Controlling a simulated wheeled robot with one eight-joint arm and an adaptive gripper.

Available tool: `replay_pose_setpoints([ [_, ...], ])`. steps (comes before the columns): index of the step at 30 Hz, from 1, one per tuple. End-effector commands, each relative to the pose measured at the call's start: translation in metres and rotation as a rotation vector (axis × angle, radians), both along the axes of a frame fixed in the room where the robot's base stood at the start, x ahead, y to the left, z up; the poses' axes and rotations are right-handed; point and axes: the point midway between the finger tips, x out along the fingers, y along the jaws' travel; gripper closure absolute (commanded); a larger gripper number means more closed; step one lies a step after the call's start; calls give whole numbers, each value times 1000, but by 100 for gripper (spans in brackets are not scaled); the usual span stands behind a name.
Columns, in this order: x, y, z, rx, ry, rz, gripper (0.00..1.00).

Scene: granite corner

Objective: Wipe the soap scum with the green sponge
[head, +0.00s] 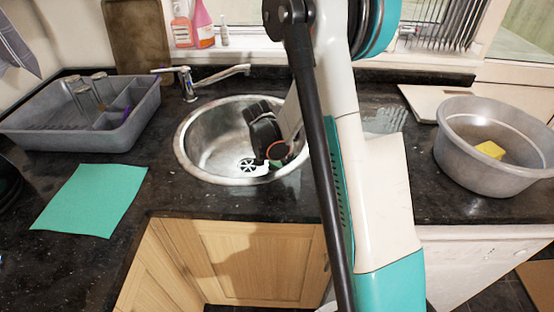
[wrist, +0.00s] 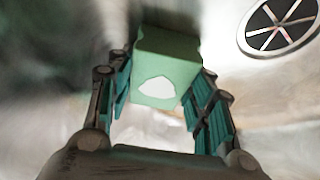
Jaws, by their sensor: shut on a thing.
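The round steel sink (head: 195,150) is set in the dark granite worktop. My gripper (head: 275,158) is down inside the sink, near its right side and beside the drain. In the wrist view my gripper (wrist: 160,95) is shut on the green sponge (wrist: 180,60), with a finger on each side. A white patch (wrist: 157,87) shows on the sponge's near face. A small white patch (head: 262,170) shows by the fingertips in the head view; I cannot tell if it is soap scum. My arm hides the sink's right edge.
A grey dish rack (head: 85,140) and a green cloth (head: 92,200) lie left of the sink. The tap (head: 215,78) stands behind it. A grey basin (head: 465,170) with a yellow sponge (head: 490,150) is at the right. The drain (wrist: 280,22) shows in the wrist view.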

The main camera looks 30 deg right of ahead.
Motion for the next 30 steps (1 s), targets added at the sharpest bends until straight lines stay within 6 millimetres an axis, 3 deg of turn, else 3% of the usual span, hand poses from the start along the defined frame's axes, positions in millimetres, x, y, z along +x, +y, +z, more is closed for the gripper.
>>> replay_pose_setpoints([
  [7,-11,-16,-2,0,0,-2,71],
  [18,-14,-19,-1,-3,6,-6,71],
  [23,-15,-20,10,-4,6,-7,77],
  [30,-14,-21,33,-5,4,-8,78],
])
